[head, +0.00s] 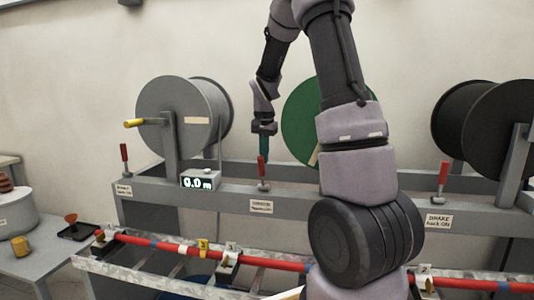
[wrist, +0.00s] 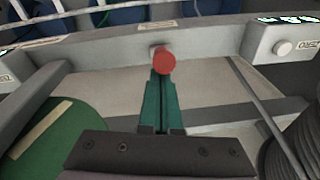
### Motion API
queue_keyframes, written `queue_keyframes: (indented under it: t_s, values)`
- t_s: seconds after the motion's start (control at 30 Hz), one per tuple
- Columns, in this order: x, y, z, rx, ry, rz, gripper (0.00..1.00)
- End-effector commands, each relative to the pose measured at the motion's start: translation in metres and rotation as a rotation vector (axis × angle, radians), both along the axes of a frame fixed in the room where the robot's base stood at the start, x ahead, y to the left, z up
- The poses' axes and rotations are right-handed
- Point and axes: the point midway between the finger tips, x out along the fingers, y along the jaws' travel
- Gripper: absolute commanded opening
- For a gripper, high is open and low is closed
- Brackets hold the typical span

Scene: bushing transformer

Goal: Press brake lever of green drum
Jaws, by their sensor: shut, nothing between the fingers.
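The green drum (head: 299,120) stands behind the bench beam, partly hidden by my arm; its edge also shows at lower left in the wrist view (wrist: 62,140). Its brake lever (head: 262,169) has a red handle and stands roughly upright on the beam, above a white label. In the wrist view the red top of the lever (wrist: 164,62) is just beyond my fingertips. My gripper (head: 264,155) is shut and empty, pointing down directly over the lever; its teal fingers show in the wrist view (wrist: 162,85). I cannot tell whether they touch the handle.
A grey drum (head: 172,110) with its red lever (head: 124,154) is at left. A black drum (head: 495,115) with another red lever (head: 443,175) is at right. A length meter (head: 200,180) reading 0.0 m sits left of the middle lever. A red cable (head: 170,246) runs along the front.

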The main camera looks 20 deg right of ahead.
Motion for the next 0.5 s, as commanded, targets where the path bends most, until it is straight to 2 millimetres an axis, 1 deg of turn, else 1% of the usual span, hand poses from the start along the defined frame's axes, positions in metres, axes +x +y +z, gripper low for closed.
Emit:
queue_keyframes:
  t_s: [0.03, 0.17, 0.5]
  values:
    - [-0.007, 0.007, 0.0, -0.025, -0.035, 0.009, 0.0]
    - [-0.019, 0.014, -0.005, -0.062, -0.101, 0.007, 0.0]
    - [-0.045, 0.031, -0.021, -0.062, -0.098, 0.004, 0.0]
